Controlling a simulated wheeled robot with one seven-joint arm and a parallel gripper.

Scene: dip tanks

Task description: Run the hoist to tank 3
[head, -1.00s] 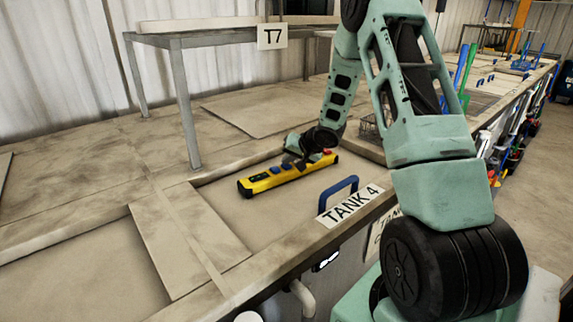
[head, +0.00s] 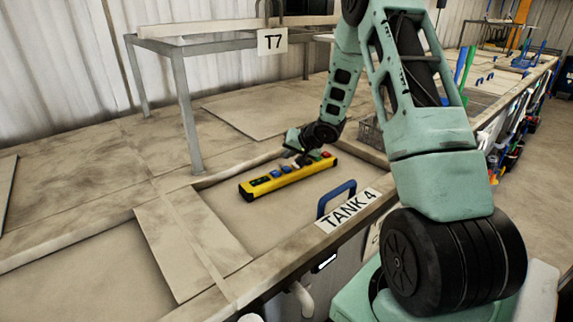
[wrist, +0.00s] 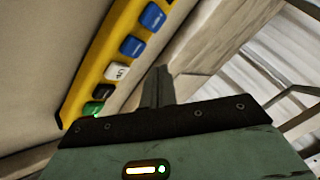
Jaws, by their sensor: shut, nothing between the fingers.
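The yellow hoist pendant (head: 256,188) lies slanted over the pale surface behind the TANK 4 label (head: 348,210). Its top carries a row of coloured buttons, with a red one near the right end. In the wrist view the pendant (wrist: 97,62) shows two blue buttons, a white marked one, a black one and a green one. My gripper (head: 301,161) is shut and empty, at the pendant's far side by the right half of the row. In the wrist view its closed fingers (wrist: 160,84) are beside the white and black buttons; contact cannot be told. No tank 3 label is visible.
A blue handle (head: 337,196) stands up behind the TANK 4 label. A metal-legged stand with a T7 sign (head: 272,41) rises at the back. A wire basket (head: 370,133) sits behind my arm. Flat covers and open surface lie to the left.

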